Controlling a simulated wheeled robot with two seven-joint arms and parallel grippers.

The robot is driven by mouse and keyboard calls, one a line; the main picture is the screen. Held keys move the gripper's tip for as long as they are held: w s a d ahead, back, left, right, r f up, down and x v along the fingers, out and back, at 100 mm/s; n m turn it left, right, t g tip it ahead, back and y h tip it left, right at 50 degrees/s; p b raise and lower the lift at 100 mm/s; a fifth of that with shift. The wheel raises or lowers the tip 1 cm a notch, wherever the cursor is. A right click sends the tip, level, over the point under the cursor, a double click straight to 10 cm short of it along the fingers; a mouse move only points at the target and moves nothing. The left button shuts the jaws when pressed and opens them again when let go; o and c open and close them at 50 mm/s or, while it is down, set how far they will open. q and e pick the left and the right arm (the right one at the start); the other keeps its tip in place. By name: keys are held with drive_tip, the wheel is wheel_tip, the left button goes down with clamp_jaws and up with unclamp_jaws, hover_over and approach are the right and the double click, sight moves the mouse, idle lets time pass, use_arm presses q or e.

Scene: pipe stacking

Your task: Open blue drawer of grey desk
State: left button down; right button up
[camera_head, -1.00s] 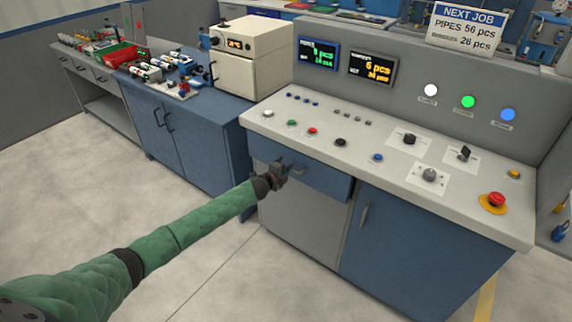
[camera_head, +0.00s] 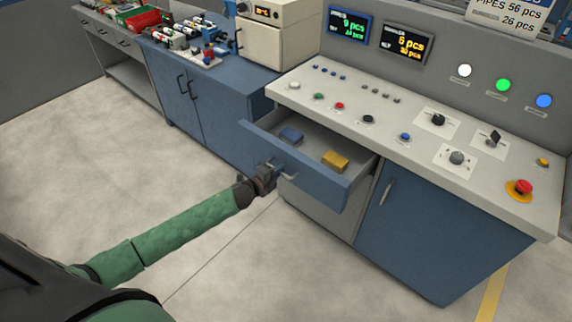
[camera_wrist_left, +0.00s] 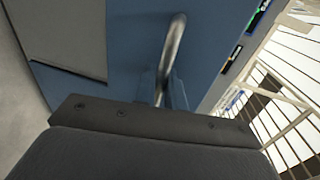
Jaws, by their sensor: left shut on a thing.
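The blue drawer (camera_head: 312,184) of the grey desk (camera_head: 420,150) is pulled well out, and its inside shows. My left gripper (camera_head: 268,178) is at the drawer's front, shut on the metal handle (camera_head: 284,171). In the left wrist view the curved handle (camera_wrist_left: 174,55) rises in front of the blue drawer front, and the fingertips are mostly hidden behind the dark gripper body. My right gripper is not in view.
Below the drawer is a grey panel, with a blue cabinet door (camera_head: 430,235) to its right. A blue cabinet (camera_head: 205,110) stands to the left. The desk top carries buttons, knobs and a red emergency button (camera_head: 519,188). The floor in front is clear.

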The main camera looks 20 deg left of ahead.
use_arm(q)
drive_tip(key=shift+s+a, duration=0.25)
drive_tip(key=shift+s, duration=0.45)
drive_tip(key=c, duration=1.6)
unclamp_jaws()
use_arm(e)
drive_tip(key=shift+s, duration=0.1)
use_arm(q)
drive_tip(key=shift+o, duration=0.2)
